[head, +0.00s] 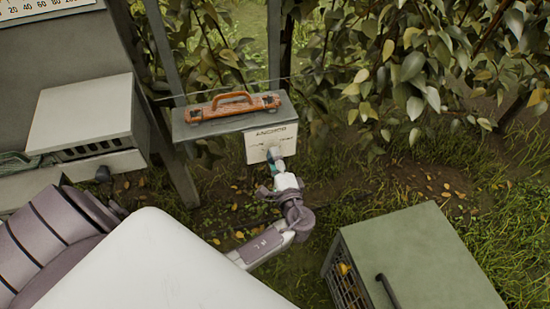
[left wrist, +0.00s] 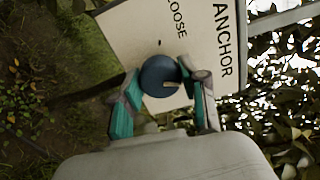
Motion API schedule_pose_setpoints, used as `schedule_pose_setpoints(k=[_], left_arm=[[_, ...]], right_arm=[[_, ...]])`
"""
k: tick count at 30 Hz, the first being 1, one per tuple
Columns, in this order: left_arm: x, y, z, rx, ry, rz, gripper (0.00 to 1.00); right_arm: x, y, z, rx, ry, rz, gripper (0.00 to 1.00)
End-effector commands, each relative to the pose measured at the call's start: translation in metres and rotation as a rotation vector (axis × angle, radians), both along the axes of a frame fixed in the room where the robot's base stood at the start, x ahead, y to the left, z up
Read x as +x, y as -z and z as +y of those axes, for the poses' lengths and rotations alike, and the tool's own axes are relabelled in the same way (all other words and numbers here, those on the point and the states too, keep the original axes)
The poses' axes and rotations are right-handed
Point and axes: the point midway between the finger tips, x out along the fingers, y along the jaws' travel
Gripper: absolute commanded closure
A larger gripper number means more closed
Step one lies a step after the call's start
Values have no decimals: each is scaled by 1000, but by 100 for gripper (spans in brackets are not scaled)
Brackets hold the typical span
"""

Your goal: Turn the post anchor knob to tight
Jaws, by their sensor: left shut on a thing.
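The anchor panel (head: 262,148) is a pale plate on the front of a grey shelf. The left wrist view shows its words ANCHOR and LOOSE on the plate (left wrist: 150,40); no word for tight can be read there. My left gripper (head: 275,157) reaches the panel's lower part. Its teal fingers are shut on the knob, one on each side. In the head view the gripper mostly hides the knob. My right gripper is not in view.
A green cabinet (head: 420,255) with a dark handle stands at the lower right. Grey boxes (head: 85,118) stand at the left. Leafy branches (head: 415,70) hang behind; grass lies between.

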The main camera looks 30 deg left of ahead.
Motion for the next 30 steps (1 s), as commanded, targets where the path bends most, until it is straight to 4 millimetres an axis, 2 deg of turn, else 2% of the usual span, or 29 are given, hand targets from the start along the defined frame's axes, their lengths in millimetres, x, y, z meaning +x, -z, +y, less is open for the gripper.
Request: schedule_pose_setpoints(k=[18,30], left_arm=[[1,-2,-1,365,3,428,92],[1,-1,-1,501,3,587,92]], right_arm=[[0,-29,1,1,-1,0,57],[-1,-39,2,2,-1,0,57]])
